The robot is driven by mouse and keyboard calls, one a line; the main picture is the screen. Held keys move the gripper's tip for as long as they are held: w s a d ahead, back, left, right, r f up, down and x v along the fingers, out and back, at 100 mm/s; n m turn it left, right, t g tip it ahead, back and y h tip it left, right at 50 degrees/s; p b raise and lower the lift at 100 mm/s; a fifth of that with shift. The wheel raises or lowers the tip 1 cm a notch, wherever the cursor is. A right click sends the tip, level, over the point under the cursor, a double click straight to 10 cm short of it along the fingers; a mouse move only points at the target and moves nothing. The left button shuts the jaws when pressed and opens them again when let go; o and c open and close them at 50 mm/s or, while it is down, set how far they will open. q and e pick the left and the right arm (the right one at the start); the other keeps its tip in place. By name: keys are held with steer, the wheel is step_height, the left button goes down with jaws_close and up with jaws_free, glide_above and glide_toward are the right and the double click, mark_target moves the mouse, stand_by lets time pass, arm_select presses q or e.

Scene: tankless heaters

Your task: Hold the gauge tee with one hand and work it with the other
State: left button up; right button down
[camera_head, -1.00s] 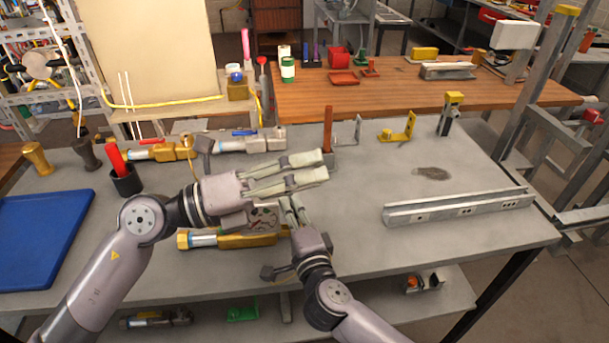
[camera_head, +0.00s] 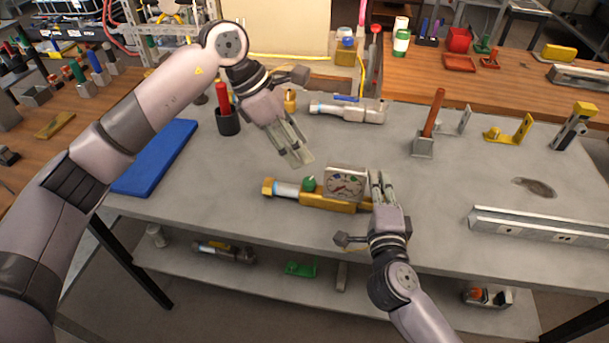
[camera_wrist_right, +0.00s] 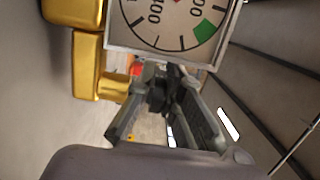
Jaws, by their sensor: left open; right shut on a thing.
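The gauge tee is a brass body (camera_head: 318,197) with a square white-faced gauge (camera_head: 345,184), a green knob (camera_head: 309,184) and a silver left part. It lies along the front of the grey bench. My right gripper (camera_head: 377,178) is at its right end, shut on the gauge tee beside the gauge; the exact contact is hard to see. In the right wrist view, the gauge dial (camera_wrist_right: 170,22) is above the fingers (camera_wrist_right: 168,105) and brass is to the left. My left gripper (camera_head: 297,155) is open and empty, behind the green knob and apart from it.
A silver valve fitting (camera_head: 350,110) with a blue lever lies at the bench's back. A black cup (camera_head: 228,122) with a red handle and a blue mat (camera_head: 155,160) are left. A red-brown upright (camera_head: 434,112) and a metal channel (camera_head: 540,232) are right.

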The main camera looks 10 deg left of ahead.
mark_target(306, 180)
arm_select(q)
steer(key=shift+m+y, duration=0.3)
steer(key=shift+y, duration=0.3)
steer(key=f, duration=0.3)
steer(key=d+f, duration=0.1)
steer(key=f, duration=0.3)
steer(key=w+f, duration=0.1)
steer(key=f, duration=0.2)
steer(key=shift+w+d+f, duration=0.1)
steer(key=shift+d+f, duration=0.05)
steer(key=shift+f, duration=0.1)
steer(key=shift+c, duration=0.5)
jaws_close()
